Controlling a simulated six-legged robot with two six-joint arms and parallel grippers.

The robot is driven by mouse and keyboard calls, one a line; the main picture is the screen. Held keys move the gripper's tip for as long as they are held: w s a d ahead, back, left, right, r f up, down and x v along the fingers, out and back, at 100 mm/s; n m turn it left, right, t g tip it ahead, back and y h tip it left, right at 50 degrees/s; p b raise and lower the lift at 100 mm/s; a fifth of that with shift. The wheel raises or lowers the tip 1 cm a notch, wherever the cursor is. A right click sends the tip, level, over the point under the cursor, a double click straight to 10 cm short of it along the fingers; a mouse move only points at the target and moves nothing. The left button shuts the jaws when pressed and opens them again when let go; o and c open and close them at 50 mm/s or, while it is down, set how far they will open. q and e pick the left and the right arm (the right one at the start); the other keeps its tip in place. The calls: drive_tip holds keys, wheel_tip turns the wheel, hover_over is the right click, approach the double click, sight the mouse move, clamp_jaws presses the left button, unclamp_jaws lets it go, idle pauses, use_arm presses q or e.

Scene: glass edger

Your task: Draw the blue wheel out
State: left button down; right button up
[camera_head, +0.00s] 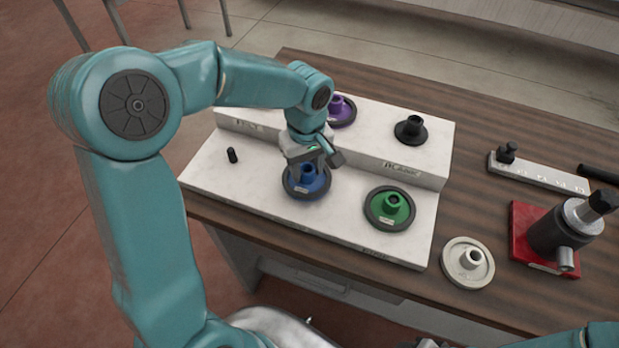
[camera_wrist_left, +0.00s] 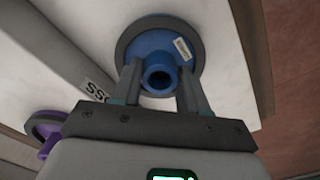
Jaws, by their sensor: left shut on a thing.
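The blue wheel (camera_head: 306,183) has a dark rim and a raised blue hub. It is at the lower step of the white stepped rack (camera_head: 237,189), between a bare black peg and the green wheel. My left gripper (camera_head: 316,158) is above it with its fingers pointing down. In the left wrist view the two fingers (camera_wrist_left: 160,85) are on either side of the hub of the blue wheel (camera_wrist_left: 157,45), shut on it. Whether the wheel touches the rack is hard to tell.
The green wheel (camera_head: 390,208) is close to the right. The purple wheel (camera_head: 342,110) and a black hub (camera_head: 411,129) are on the upper step. A bare peg (camera_head: 232,155) is at left. A cream wheel (camera_head: 467,262) and a red-based press (camera_head: 560,236) stand on the wooden table.

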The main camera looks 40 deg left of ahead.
use_arm(q)
drive_tip(key=shift+r, duration=0.15)
drive_tip(key=shift+r+p, duration=2.15)
drive_tip(key=shift+r, duration=0.65)
drive_tip(key=shift+r, duration=0.1)
wheel_tip(320, 180, up, 4)
drive_tip(key=p, duration=0.2)
drive_tip(key=shift+p, duration=0.4)
drive_tip(key=shift+f, duration=0.2)
